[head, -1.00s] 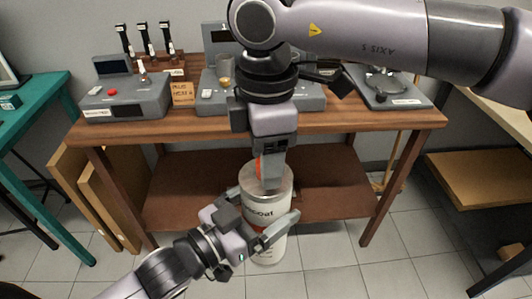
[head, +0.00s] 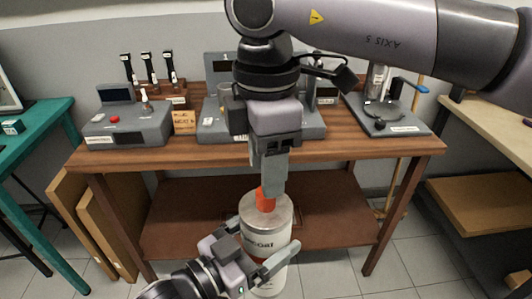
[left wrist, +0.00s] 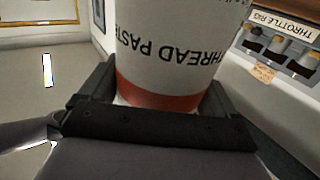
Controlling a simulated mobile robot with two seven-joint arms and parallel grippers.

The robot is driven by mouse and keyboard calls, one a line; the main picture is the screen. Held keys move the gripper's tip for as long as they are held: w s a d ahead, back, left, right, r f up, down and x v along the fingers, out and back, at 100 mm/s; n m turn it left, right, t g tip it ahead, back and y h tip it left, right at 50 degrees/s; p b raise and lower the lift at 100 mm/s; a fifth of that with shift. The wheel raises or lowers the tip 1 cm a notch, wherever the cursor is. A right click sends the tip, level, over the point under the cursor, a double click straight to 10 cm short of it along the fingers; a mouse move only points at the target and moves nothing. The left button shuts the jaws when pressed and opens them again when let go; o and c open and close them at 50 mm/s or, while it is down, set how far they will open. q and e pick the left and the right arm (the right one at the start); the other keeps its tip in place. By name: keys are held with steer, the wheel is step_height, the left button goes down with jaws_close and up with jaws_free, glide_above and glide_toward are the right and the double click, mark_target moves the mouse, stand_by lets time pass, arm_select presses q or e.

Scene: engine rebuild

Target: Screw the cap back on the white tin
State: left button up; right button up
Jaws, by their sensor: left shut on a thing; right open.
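The white tin (head: 262,238) stands upright in front of the wooden bench, with a metallic top and a partly hidden label. An orange cap (head: 265,200) is at the middle of the tin's top; whether it is fully seated cannot be seen. My left gripper (head: 272,257) is shut around the tin's body. In the left wrist view the tin (left wrist: 170,50) sits between the fingers, its "THREAD PASTE" lettering upside down above an orange band. My right gripper (head: 273,188) is open, pointing down just above and beside the cap, partly overlapping it in the picture.
The wooden bench (head: 330,152) behind carries several grey rigs, including one with a red button (head: 128,125) and one with a blue lever (head: 395,120). Its lower shelf (head: 335,200) is mostly bare. A teal table (head: 45,130) is at the left, a pale bench (head: 490,120) at the right.

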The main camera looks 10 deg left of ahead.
steer(key=n, duration=0.4)
steer(key=shift+r, duration=0.2)
steer(key=n, duration=0.5)
steer(key=shift+r, duration=0.25)
steer(key=n, duration=0.3)
steer(key=shift+r, duration=0.1)
steer(key=n, duration=0.4)
steer(key=shift+r+n, duration=0.2)
steer(key=shift+n, duration=0.1)
steer(key=n, duration=0.4)
steer(key=shift+r+n, duration=0.25)
steer(key=shift+n, duration=0.15)
steer(key=n, duration=0.3)
steer(key=shift+r, duration=0.1)
steer(key=n, duration=0.4)
steer(key=shift+r+n, duration=0.2)
steer(key=shift+n, duration=0.2)
steer(key=n, duration=0.4)
steer(key=shift+r, duration=0.2)
